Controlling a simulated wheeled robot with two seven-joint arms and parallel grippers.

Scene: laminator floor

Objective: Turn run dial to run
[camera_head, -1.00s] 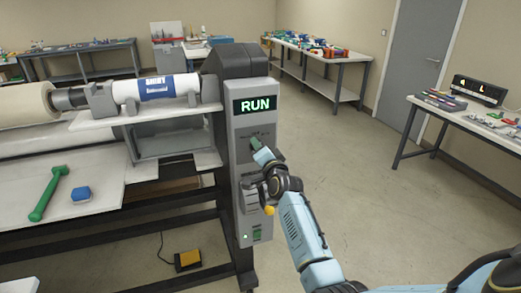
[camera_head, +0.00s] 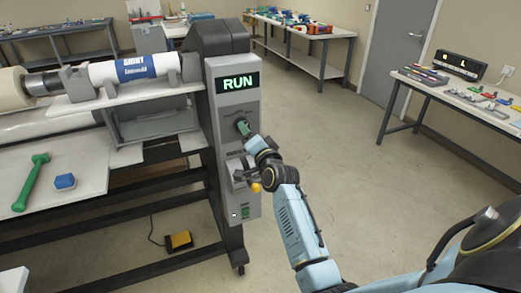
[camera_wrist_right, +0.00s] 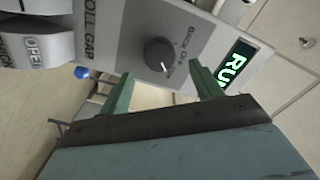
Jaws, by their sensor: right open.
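The run dial (camera_wrist_right: 158,55) is a dark round knob with a white pointer mark on the grey control panel (camera_wrist_right: 115,30). Part of a printed label beside it shows in the wrist view. The display (camera_head: 239,83) above the dial reads RUN in green, and its edge shows in the wrist view (camera_wrist_right: 236,66). My right gripper (camera_wrist_right: 161,72) is open, with one green finger to each side of the dial in that view and no clear contact. In the head view my right gripper (camera_head: 246,132) is at the panel and largely hides the dial. My left gripper is not in view.
Below the dial, the panel carries a lever with a yellow knob (camera_head: 256,187) and a green button (camera_head: 245,212). A yellow pedal (camera_head: 179,240) is on the floor. Floor to the right is clear.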

